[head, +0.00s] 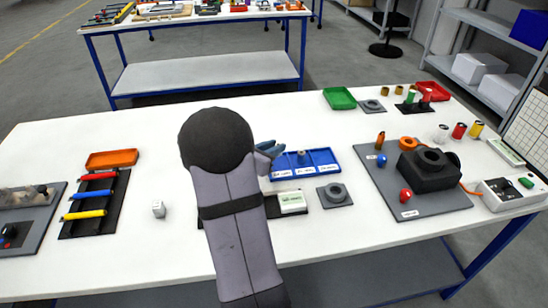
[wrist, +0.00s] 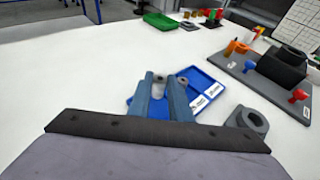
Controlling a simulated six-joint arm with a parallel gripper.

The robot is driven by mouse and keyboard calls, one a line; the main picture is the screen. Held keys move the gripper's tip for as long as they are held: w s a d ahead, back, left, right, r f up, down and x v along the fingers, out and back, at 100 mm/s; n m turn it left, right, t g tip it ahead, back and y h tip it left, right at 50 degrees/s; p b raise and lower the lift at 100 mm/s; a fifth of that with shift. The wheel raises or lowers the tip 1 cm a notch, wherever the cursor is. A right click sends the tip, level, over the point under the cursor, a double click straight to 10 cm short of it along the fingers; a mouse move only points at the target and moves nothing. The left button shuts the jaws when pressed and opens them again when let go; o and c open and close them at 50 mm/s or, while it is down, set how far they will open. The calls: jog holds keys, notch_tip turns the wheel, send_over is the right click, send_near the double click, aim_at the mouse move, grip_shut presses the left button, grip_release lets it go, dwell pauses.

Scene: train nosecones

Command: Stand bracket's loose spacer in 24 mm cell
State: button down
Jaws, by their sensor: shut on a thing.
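My gripper (head: 268,149) shows at the end of my arm, just left of and above the blue tray (head: 332,168). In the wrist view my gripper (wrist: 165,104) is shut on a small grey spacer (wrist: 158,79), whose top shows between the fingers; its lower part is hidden. The blue tray (wrist: 213,84) has labelled cells, with labels too small to read. Another small grey spacer (head: 301,155) stands upright in the tray, also seen in the wrist view (wrist: 183,81). The grey bracket (head: 335,195), a plate with a ring, lies in front of the tray.
A grey board (head: 430,205) with a black block (head: 428,170) and coloured knobs stands right of the tray. The table behind the tray is clear.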

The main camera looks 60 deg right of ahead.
jog(key=shift+f, duration=1.95)
jog(key=shift+f, duration=0.1)
jog(key=shift+f, duration=0.15)
jog(key=c, duration=1.6)
grip_release()
jog(key=shift+a+r, duration=0.2)
jog(key=shift+r, duration=0.1)
jog(key=b+v, duration=0.1)
jog(key=v, duration=1)
jog(key=shift+a+r, duration=0.1)
jog(key=shift+a, duration=0.25)
